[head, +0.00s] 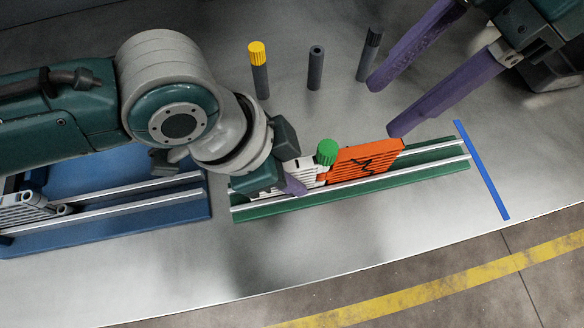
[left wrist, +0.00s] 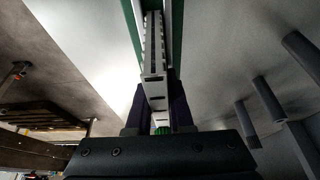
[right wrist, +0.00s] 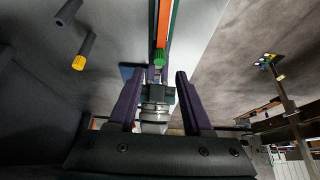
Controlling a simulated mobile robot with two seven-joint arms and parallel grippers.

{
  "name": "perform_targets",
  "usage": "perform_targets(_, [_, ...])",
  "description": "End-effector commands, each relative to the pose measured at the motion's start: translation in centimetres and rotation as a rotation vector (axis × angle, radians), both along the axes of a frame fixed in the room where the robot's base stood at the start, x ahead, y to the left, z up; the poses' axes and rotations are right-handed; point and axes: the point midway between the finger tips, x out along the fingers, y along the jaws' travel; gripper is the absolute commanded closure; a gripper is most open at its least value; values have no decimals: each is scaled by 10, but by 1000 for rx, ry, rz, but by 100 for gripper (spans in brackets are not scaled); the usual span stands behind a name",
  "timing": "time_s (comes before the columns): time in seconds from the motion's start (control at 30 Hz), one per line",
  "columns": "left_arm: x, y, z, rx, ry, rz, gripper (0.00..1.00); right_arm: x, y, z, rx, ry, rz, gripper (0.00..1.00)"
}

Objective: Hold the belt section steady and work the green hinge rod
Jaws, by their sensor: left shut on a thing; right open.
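The green-capped hinge rod (head: 327,152) stands at the joint between a white belt section (head: 308,171) and an orange belt section (head: 362,160). Both sections stand in a green tray with metal rails (head: 440,164). My left gripper (head: 291,184) is shut on the white section, with its fingers on either side of it in the left wrist view (left wrist: 154,70). My right gripper (head: 388,106) is open and empty, above and right of the green cap. The right wrist view shows the green cap (right wrist: 160,57) beyond its open fingers. The rod below the cap is hidden.
A yellow-capped rod (head: 259,70), a plain grey rod (head: 316,68) and a dark-capped rod (head: 370,54) stand behind the tray. A blue tray (head: 150,216) with grey belt parts is at left. A blue strip (head: 481,170) marks the right; the front table is clear.

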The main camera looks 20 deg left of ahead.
Motion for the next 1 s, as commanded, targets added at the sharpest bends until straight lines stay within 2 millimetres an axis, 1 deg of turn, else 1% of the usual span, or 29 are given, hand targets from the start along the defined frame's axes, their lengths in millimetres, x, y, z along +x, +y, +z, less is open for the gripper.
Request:
perform_targets(0.13, [0, 0, 0, 0, 0, 0, 100, 0, 1, 0, -2, -4, 7, 50])
perform_targets(0.23, [0, 0, 0, 0, 0, 0, 100, -2, 7, 3, -24, -44, 74, 50])
perform_targets(0.37, [0, 0, 0, 0, 0, 0, 100, -11, 24, 9, -96, -162, 279, 50])
perform_targets(0.5, [0, 0, 0, 0, 0, 0, 100, -22, 38, 13, -190, -301, 529, 50])
perform_targets(0.6, [0, 0, 0, 0, 0, 0, 100, -28, 44, 15, -241, -375, 664, 50])
perform_targets(0.7, [0, 0, 0, 0, 0, 0, 100, -31, 47, 15, -272, -415, 743, 50])
perform_targets(0.87, [0, 0, 0, 0, 0, 0, 100, -33, 48, 6, -285, -429, 774, 50])
perform_targets(1.0, [0, 0, 0, 0, 0, 0, 100, -33, 47, -13, -284, -426, 772, 50])
